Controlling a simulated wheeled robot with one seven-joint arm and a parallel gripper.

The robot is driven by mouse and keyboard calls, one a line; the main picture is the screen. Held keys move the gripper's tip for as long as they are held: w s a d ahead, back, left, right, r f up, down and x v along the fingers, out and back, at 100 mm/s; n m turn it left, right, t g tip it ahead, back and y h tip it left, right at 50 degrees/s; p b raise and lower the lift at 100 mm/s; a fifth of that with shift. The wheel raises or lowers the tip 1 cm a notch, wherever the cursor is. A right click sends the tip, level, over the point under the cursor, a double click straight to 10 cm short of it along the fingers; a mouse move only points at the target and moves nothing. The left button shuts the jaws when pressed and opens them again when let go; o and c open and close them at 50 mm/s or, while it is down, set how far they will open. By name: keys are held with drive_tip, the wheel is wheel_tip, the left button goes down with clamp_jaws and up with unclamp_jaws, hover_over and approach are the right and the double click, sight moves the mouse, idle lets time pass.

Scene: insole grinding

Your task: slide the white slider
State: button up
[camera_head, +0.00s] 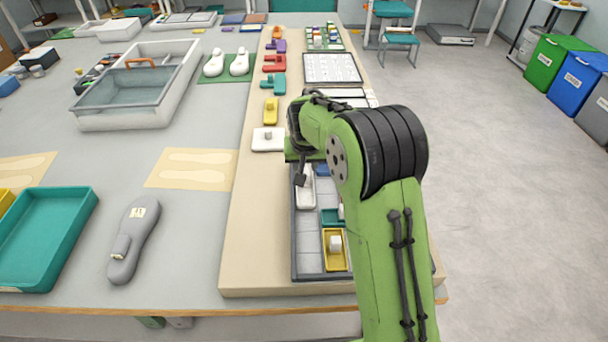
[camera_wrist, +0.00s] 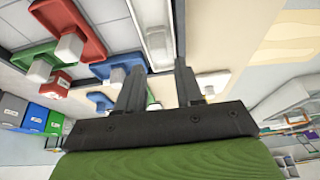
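A long white slider (camera_head: 306,192) lies in the left column of a dark grey sliding-block frame (camera_head: 308,278). In the wrist view, a long white piece (camera_wrist: 154,30), which looks like this slider, runs up to the space between my fingertips. My gripper (camera_wrist: 158,68) has its two dark fingers apart, with a clear gap. In the head view, my gripper (camera_head: 301,176) hangs over the upper end of the white slider, partly hidden by my arm. I cannot tell whether the fingers touch it.
The frame also holds a yellow block (camera_head: 336,262) with a white knob, and blue (camera_head: 322,170) and teal pieces. A separate white plate (camera_head: 266,144) with a knob sits on the board beyond. My arm covers the frame's right side. A grey insole tool (camera_head: 133,240) lies left.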

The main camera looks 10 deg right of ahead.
sight(305, 172)
drive_tip(key=x, duration=0.6)
drive_tip(key=shift+w+f+b, duration=0.1)
drive_tip(key=shift+f+b, duration=0.1)
drive_tip(key=shift+b, duration=0.15)
drive_tip(key=shift+d, duration=0.1)
clamp_jaws()
